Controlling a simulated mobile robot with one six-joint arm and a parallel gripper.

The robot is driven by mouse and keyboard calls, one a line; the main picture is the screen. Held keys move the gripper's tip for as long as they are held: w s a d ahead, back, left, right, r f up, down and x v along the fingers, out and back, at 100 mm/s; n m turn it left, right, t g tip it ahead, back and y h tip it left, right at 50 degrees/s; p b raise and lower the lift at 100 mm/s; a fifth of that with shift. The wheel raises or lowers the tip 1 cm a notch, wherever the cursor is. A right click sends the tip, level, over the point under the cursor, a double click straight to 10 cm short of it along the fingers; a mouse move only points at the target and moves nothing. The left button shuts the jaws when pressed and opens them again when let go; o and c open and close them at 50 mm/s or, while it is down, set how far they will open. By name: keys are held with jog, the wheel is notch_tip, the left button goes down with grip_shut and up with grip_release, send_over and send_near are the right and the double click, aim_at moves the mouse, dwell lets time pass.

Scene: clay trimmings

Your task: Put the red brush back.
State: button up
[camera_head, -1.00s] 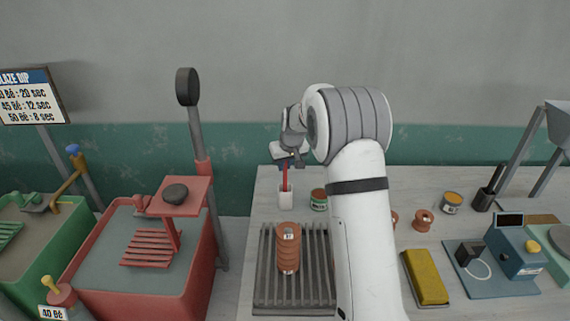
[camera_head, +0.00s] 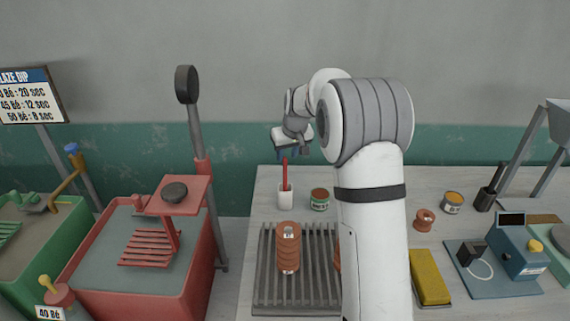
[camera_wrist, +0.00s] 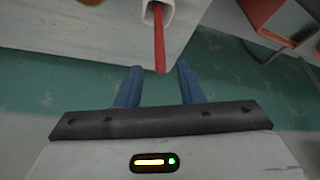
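The red brush (camera_head: 285,174) stands upright in a white cup (camera_head: 285,197) near the back left of the table. My gripper (camera_head: 293,155) is just above and behind the brush's top end, with its blue fingers apart. In the wrist view, the brush (camera_wrist: 159,42) sticks out of the white cup (camera_wrist: 158,8) toward my gripper (camera_wrist: 160,76). Its tip lies in line with the gap between the open fingers, which hold nothing. The part of the brush inside the cup is hidden.
A small green-labelled tin (camera_head: 320,200) stands close right of the cup. A slatted rack (camera_head: 265,285) with stacked brown rings (camera_head: 288,245) is in front. A red tank (camera_head: 185,285) stands left of the table. My arm hides part of the table.

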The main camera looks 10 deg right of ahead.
jog(key=v, duration=0.6)
jog(key=s+r+m, duration=0.1)
jog(key=s+r, duration=0.1)
jog(key=s, duration=0.7)
jog(key=s+r, duration=0.2)
jog(key=s, duration=0.8)
jog(key=s+f, duration=0.3)
jog(key=s, duration=0.7)
jog(key=s+f+m+g, duration=0.1)
jog(key=s+f, duration=0.2)
jog(key=s, duration=0.7)
jog(key=shift+a+f+h+b, duration=0.2)
jog(key=shift+a+h+b, duration=0.15)
jog(key=shift+a+h, duration=0.1)
